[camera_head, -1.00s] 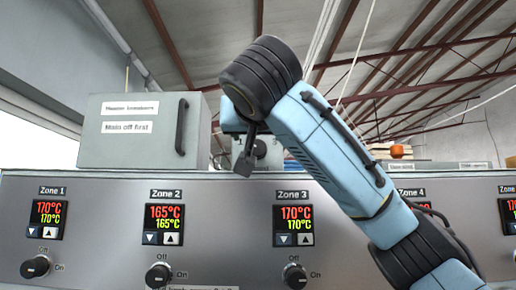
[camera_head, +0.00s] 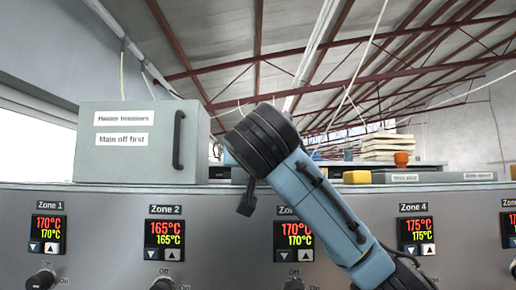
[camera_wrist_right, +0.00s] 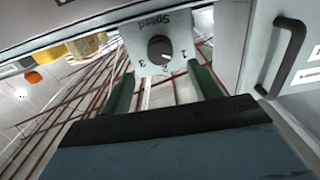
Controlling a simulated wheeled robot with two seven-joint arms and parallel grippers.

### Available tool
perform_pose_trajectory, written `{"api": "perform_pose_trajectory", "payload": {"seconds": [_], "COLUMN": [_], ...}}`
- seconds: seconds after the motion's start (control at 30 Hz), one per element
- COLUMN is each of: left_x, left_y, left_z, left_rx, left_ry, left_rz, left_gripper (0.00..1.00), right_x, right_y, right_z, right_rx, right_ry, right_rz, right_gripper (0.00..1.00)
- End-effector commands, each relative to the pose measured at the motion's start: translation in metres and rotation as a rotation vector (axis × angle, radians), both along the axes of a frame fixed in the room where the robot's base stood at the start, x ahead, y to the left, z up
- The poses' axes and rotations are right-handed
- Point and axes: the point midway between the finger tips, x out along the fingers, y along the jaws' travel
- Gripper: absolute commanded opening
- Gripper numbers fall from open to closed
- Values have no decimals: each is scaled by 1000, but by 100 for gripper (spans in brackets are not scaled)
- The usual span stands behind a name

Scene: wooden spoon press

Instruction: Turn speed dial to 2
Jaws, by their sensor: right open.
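The speed dial (camera_wrist_right: 160,49) is a dark round knob on a pale plate (camera_wrist_right: 135,31) marked "Speed", with 1, 2 and 3, upside down in the right wrist view. A small light mark shows on the knob's lower right; its exact setting is hard to tell. My right gripper (camera_wrist_right: 161,72) is open, its two green fingers apart and pointing toward the plate. The knob lies in line with the gap, with nothing held. In the head view my right gripper (camera_head: 247,196) hides the dial. My left gripper is not in view.
A grey box (camera_head: 140,145) labelled "Main off first" with a dark handle stands on the console at left. The silver console front (camera_head: 100,215) carries zone displays and knobs below. A stack of boards (camera_head: 388,147) and an orange object (camera_head: 401,159) lie at back right.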

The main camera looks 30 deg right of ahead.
Motion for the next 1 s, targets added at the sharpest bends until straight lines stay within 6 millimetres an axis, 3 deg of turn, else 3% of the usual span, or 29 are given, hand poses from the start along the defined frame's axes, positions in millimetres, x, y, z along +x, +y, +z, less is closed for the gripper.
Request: {"api": "perform_pose_trajectory", "payload": {"seconds": [0.2,0.4,0.83,1.0], "left_x": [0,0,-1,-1], "left_y": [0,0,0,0], "left_z": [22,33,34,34], "left_rx": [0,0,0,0], "left_ry": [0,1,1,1], "left_rz": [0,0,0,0], "left_gripper": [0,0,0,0], "right_x": [39,62,70,70], "right_y": [-25,-38,-43,-43], "right_z": [2,2,-1,-1], "right_rx": [0,1,0,0], "right_ry": [4,1,0,0], "right_rz": [-4,-1,1,1], "right_gripper": [62,62,62,40]}}
